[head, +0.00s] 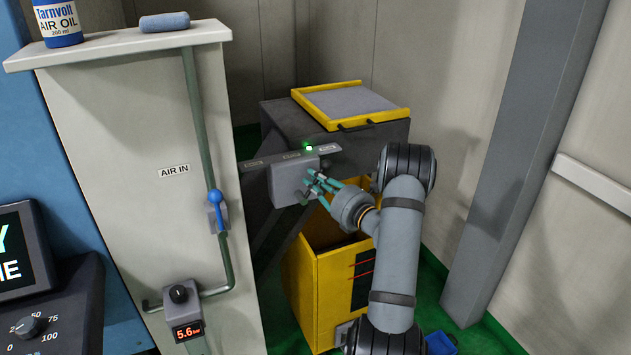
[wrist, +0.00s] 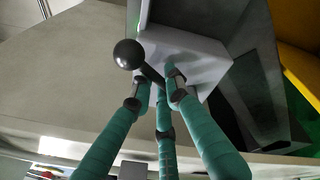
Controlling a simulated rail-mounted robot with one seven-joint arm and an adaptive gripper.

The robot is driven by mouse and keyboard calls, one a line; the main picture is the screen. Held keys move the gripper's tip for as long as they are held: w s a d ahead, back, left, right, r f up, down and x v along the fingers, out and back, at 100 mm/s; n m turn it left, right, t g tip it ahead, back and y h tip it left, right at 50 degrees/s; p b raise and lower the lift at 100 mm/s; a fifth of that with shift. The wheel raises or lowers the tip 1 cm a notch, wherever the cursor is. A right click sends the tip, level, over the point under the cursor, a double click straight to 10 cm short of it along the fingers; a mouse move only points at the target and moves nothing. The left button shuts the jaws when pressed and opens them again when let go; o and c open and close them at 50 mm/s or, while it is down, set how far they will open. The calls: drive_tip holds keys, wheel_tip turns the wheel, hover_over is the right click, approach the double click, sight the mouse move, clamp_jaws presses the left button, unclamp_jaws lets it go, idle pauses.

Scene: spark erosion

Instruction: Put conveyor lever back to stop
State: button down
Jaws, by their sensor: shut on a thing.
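The conveyor lever (wrist: 128,54) shows in the wrist view as a black ball knob on a short dark shaft. It comes out of a light grey control box (wrist: 200,62). My gripper (head: 318,184) is at the right face of the box. In the wrist view its teal fingers (wrist: 160,90) are closed around the lever's shaft, with the knob sticking out to the left.
A green lamp (head: 308,147) glows on the labelled strip above the box. A yellow bin (head: 325,285) stands below my gripper. A cabinet with a blue-handled air valve (head: 216,200) stands left. A grey post (head: 520,150) rises at right.

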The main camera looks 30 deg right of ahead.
drive_tip(key=shift+r, duration=0.1)
idle(0.6)
drive_tip(key=shift+w+a+r+n+g, duration=0.15)
drive_tip(key=shift+a+n, duration=0.2)
drive_tip(key=shift+n, duration=0.25)
drive_tip(key=shift+a+r+n+g, duration=0.15)
drive_tip(key=shift+a+n, duration=0.2)
drive_tip(key=shift+n, duration=0.25)
drive_tip(key=shift+w+a+r+n+g+h+b, duration=0.1)
drive_tip(key=shift+a+n+g+h+b, duration=0.1)
drive_tip(key=shift+a+n+b, duration=0.6)
drive_tip(key=shift+w+a+r+n+g+h+b, duration=0.1)
drive_tip(key=shift+a+n+g+b, duration=0.25)
drive_tip(key=shift+n, duration=0.75)
drive_tip(key=shift+a, duration=0.1)
drive_tip(key=c, duration=1.7)
unclamp_jaws()
drive_tip(key=shift+f, duration=0.1)
drive_tip(key=s, duration=0.4)
drive_tip(key=s+r, duration=0.1)
drive_tip(key=s, duration=0.7)
drive_tip(key=shift+r, duration=0.35)
